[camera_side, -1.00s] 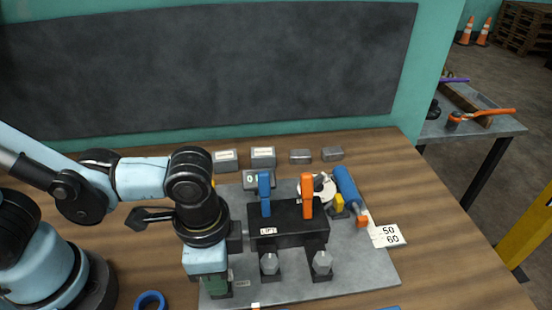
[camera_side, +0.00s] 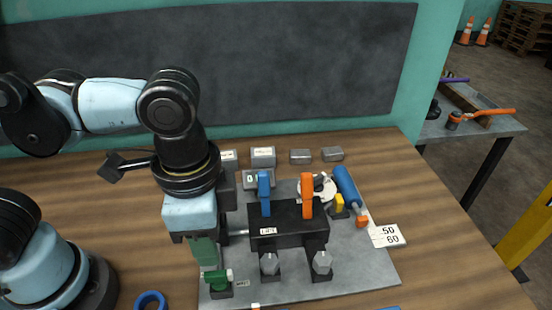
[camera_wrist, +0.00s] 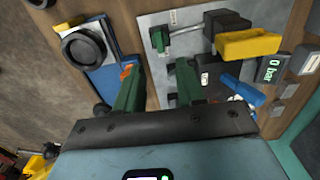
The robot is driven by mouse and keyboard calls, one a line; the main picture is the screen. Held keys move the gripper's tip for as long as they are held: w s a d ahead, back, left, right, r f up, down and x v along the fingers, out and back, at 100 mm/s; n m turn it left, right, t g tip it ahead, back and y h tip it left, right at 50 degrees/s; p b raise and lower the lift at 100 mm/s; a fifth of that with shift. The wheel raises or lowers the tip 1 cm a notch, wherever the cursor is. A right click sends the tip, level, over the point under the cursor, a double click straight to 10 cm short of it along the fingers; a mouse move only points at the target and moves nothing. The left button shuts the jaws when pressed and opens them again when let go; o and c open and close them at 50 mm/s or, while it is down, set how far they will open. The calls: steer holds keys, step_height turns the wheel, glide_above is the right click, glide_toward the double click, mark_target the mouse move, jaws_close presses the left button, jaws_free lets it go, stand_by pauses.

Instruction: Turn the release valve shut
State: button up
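The release valve looks to be the small green fitting (camera_side: 217,281) at the front left corner of the grey plate (camera_side: 340,283). Its green handle lies roughly sideways with a pale end at the right, on a dark block. In the wrist view a green part (camera_wrist: 158,38) with a silver rod shows beyond the fingers, probably the same valve. My gripper (camera_side: 207,262) points down just above the valve, its green fingers partly overlapping it in the side view. In the wrist view my gripper (camera_wrist: 157,68) is open, with nothing between the fingers.
A black valve block (camera_side: 290,228) with a blue lever (camera_side: 264,194) and an orange lever (camera_side: 307,195) stands right of my gripper. A blue cylinder (camera_side: 346,185) lies farther right. A display (camera_wrist: 272,68) reads 0 bar. A blue ring (camera_side: 150,301) lies at the front left.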

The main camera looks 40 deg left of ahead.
steer(key=shift+r, duration=1.65)
steer(key=shift+a, duration=0.1)
steer(key=w+a+n, duration=0.1)
steer(key=w+a, duration=0.1)
steer(key=a, duration=0.1)
steer(key=w+a+f+n+t, duration=0.1)
steer(key=w+a+n, duration=0.1)
steer(key=w+a+n+t+h, duration=0.1)
steer(key=a+n, duration=0.1)
steer(key=a, duration=0.1)
steer(key=shift+w+a+f, duration=0.25)
steer(key=shift+w+a, duration=0.05)
steer(key=shift+w, duration=0.1)
steer(key=w+a+f+n+t+y, duration=0.1)
steer(key=w+a+n+t, duration=0.3)
steer(key=a, duration=0.6)
steer(key=shift+w+f+t, duration=0.3)
steer(key=shift+w+t, duration=0.15)
steer(key=shift+t, duration=0.15)
steer(key=shift+o, duration=0.2)
